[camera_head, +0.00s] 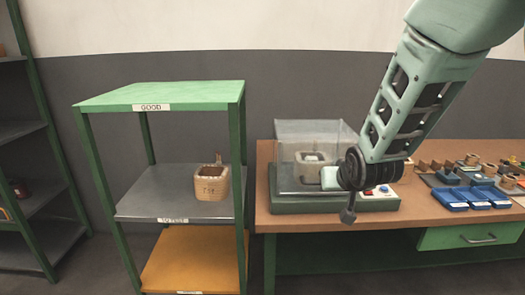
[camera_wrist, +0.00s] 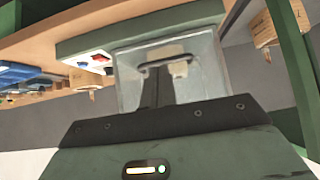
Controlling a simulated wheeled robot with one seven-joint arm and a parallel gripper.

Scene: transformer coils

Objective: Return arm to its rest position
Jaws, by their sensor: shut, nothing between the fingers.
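My arm comes in from the top right in the head view and bends down in front of the tester. The tester (camera_head: 335,204) stands on the bench with a clear cover. A pale coil (camera_head: 312,158) shows inside the cover.
A green rack (camera_head: 190,95) labelled GOOD stands left of the bench, with a tan coil (camera_head: 211,184) on its grey middle shelf. Blue trays (camera_head: 468,197) and several small parts lie on the bench (camera_head: 300,224) at right. Dark shelving (camera_head: 40,190) stands far left.

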